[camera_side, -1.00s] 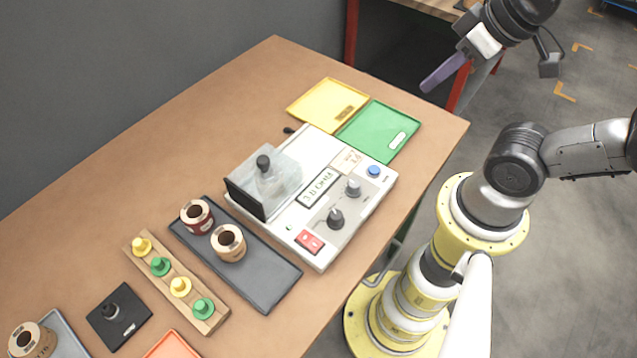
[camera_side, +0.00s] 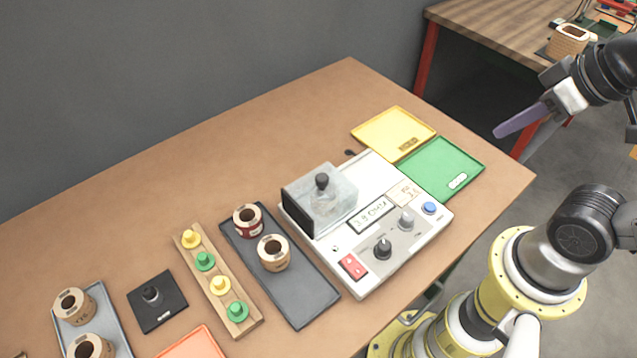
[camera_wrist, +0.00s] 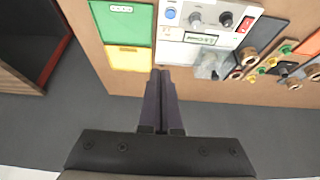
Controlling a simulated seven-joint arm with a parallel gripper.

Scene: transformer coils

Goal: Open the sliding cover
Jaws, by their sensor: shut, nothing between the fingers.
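The sliding cover (camera_side: 335,196) is a clear box with a dark end plate and a black knob (camera_side: 322,181) on top. It sits on the left part of the white tester (camera_side: 372,225) and encloses a part that shows only dimly. In the wrist view the cover (camera_wrist: 211,64) is a greyish clear block at the tester's near edge. My gripper (camera_side: 499,132) is up at the right, beyond the table's right edge and well apart from the cover. In the wrist view my gripper (camera_wrist: 161,74) shows both dark fingers together, with nothing between them.
A yellow tray (camera_side: 393,131) and a green tray (camera_side: 441,166) lie beside the tester. A dark tray (camera_side: 300,298) with two coils, a wooden rack (camera_side: 248,318) of yellow and green pegs, and a black block (camera_side: 157,302) stand left. Bare table lies behind the tester.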

